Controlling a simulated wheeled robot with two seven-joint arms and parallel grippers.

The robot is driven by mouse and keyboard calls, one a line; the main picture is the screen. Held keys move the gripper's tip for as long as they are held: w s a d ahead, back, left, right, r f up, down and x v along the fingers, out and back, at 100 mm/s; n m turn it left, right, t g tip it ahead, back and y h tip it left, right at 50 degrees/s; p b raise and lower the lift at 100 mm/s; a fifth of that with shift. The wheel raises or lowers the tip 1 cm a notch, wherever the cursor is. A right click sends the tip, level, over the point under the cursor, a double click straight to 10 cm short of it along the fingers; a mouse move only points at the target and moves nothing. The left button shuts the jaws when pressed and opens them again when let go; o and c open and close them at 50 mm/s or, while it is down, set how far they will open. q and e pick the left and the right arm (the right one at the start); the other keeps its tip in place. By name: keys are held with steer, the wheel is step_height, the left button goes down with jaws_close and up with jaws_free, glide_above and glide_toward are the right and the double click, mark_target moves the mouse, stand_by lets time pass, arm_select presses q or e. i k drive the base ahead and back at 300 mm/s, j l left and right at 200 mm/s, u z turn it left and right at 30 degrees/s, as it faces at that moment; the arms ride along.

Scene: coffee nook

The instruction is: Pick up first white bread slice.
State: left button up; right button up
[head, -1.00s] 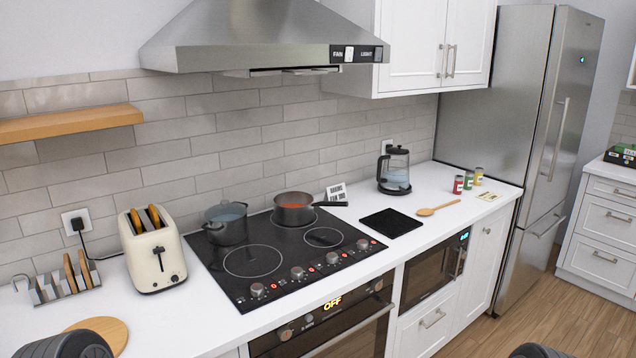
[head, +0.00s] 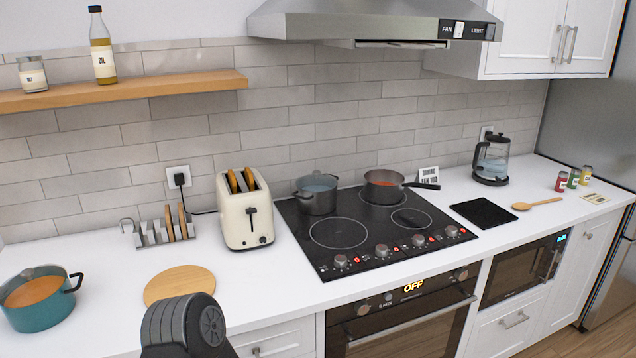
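Two bread slices (head: 241,181) stand in the slots of the cream toaster (head: 246,222), their tops showing above it. Two more slices (head: 178,222) stand upright in the metal toast rack (head: 147,237), left of the toaster. All of these slices look tan or brown; I cannot tell which is the first white one. A dark grey part of my arm shows at the bottom, in front of the round wooden board. Neither gripper's fingers are visible.
A round wooden board (head: 180,283) lies on the white counter (head: 95,262), with a teal pot (head: 40,300) to its left. The cooktop (head: 345,262), right of the toaster, carries a grey pot (head: 317,196) and a brown pan (head: 383,189). A wooden shelf (head: 150,91) hangs above the rack.

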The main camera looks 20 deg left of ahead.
mark_target(232, 180)
steer(key=i+j+u, duration=0.1)
steer(key=j+u, duration=0.15)
steer(key=i+j+u, duration=0.25)
steer(key=j+u, duration=0.25)
steer(key=j, duration=0.15)
